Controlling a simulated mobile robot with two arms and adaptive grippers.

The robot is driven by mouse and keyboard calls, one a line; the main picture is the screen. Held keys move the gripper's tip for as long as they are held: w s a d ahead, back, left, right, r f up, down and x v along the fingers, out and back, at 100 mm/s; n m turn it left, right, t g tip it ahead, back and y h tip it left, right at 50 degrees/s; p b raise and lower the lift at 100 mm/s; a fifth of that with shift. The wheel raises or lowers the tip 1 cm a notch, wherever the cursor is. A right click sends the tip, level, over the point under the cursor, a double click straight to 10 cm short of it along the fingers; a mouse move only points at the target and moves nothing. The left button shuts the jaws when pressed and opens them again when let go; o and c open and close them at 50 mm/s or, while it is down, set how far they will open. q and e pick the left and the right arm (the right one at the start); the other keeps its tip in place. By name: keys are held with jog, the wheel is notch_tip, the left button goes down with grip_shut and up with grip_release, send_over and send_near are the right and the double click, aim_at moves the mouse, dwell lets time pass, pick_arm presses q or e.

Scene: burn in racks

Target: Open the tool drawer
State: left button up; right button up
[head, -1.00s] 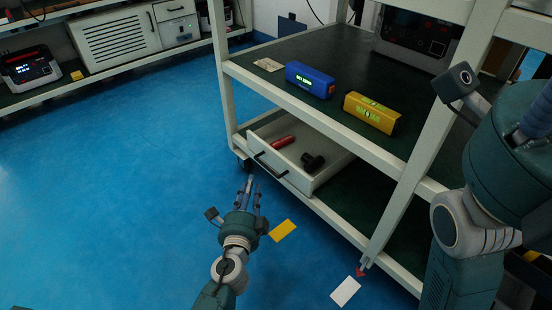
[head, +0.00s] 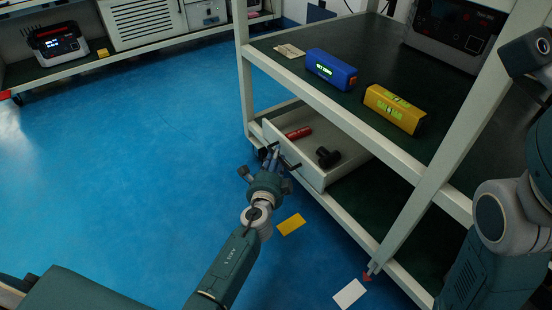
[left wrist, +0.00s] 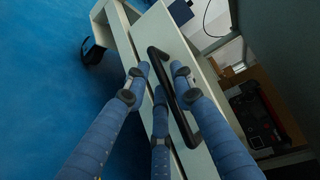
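The tool drawer (head: 321,176) hangs under the upper shelf of the rack and is pulled partly out. Its inside shows a red tool (head: 298,133) and a black tool (head: 327,157). Its white front has a black bar handle (head: 287,160), also large in the left wrist view (left wrist: 172,92). My left gripper (head: 270,155) is at the drawer front. In the left wrist view its blue fingers (left wrist: 160,75) are spread on both sides of the handle, with gaps showing; I cannot tell whether any finger touches it. My right arm is at the right edge; its fingers are out of sight.
The upper shelf (head: 365,104) holds a blue box (head: 331,69), a yellow box (head: 394,109) and a dark device (head: 460,32). A rack post (head: 430,175) stands right of the drawer. A yellow card (head: 291,225) and white card (head: 349,294) lie on the open blue floor.

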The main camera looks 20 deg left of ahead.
pick_arm(q)
jog(key=shift+w, duration=0.25)
grip_shut()
jog(key=shift+a, duration=0.1)
